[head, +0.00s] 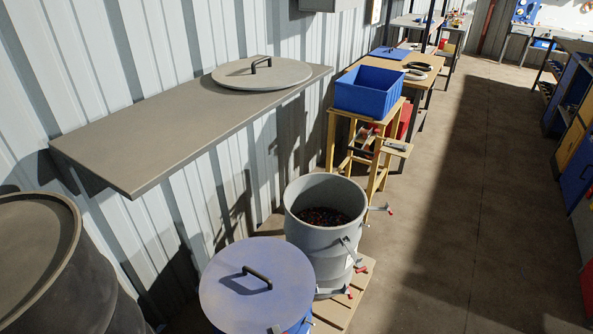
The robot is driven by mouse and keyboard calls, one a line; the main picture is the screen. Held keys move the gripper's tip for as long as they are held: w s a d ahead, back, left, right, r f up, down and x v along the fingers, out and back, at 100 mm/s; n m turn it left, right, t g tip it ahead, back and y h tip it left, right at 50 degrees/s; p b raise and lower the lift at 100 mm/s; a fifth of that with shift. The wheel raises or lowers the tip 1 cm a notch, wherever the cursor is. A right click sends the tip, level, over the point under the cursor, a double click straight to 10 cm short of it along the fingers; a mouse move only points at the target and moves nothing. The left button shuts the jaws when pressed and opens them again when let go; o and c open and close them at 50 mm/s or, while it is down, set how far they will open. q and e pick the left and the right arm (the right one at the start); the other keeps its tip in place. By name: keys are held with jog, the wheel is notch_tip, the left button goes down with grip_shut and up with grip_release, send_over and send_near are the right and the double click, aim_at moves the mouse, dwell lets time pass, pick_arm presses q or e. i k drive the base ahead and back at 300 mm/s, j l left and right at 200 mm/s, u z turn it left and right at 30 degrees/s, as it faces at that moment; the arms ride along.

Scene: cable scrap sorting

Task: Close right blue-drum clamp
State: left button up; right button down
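The blue drum (302,326) stands at the bottom centre, and only a sliver of its blue side shows. A pale blue-grey lid (225,300) with a dark handle (258,277) covers its top. A small light metal piece (276,329) shows at the lid's front edge, cut by the frame; I cannot tell if it is a clamp or whether it is shut. The drum's right clamp is not clearly visible. Neither of my grippers is in view.
An open grey drum (303,248) with dark scrap and red-tipped clamps (380,209) stands on a pallet (336,312) behind. A shelf (150,130) holds a grey lid (282,75). A blue bin (369,90) sits on a wooden stand. Floor at right (450,240) is clear.

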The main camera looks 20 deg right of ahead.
aim_at(346, 290)
jog(key=i+l+u, duration=0.15)
jog(key=l, duration=0.6)
jog(key=l+u, duration=0.2)
jog(key=l, duration=0.55)
jog(key=k+l+u, duration=0.1)
jog(key=l, duration=0.25)
jog(key=k+l+u, duration=0.1)
jog(key=l, duration=0.3)
jog(key=k+l+u, duration=0.1)
jog(key=l, duration=0.25)
jog(key=k+l, duration=0.1)
jog(key=l, duration=0.25)
jog(key=i+l+u, duration=0.15)
jog(key=l+u, duration=0.15)
jog(key=i+l+u, duration=0.1)
jog(key=l+u, duration=0.25)
jog(key=l, duration=0.15)
